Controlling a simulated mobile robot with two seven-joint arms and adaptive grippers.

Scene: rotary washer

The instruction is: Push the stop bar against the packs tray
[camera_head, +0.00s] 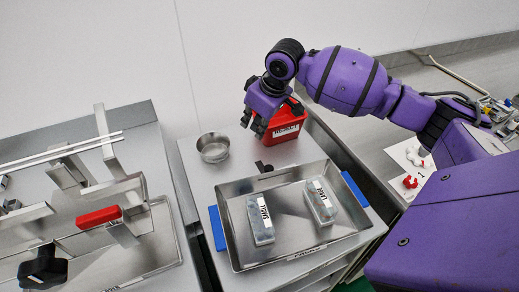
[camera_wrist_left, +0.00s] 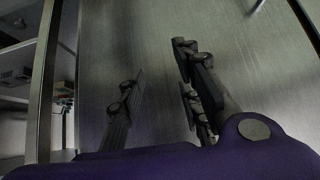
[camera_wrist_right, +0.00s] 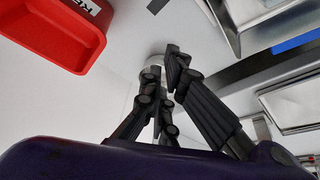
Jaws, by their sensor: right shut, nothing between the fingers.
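The packs tray (camera_head: 233,262) is a shallow metal tray with blue end handles on the middle counter. It holds two packs, one labelled small (camera_head: 261,219) and one on the right (camera_head: 320,202). A small black piece (camera_head: 263,167) stands by the tray's back wall; I cannot tell if it is the stop bar's handle. My right gripper (camera_head: 268,122) is shut and empty, above the counter by the red bin, behind the tray. Its fingers show close together in the right wrist view (camera_wrist_right: 163,85). My left gripper (camera_wrist_left: 160,85) shows only in its wrist view, fingers apart and empty.
The red bin (camera_head: 286,125) stands behind the tray, and a round metal bowl (camera_head: 213,147) is to its left. The left counter carries a metal frame with a red block (camera_head: 98,217). Bare counter lies between bowl and tray.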

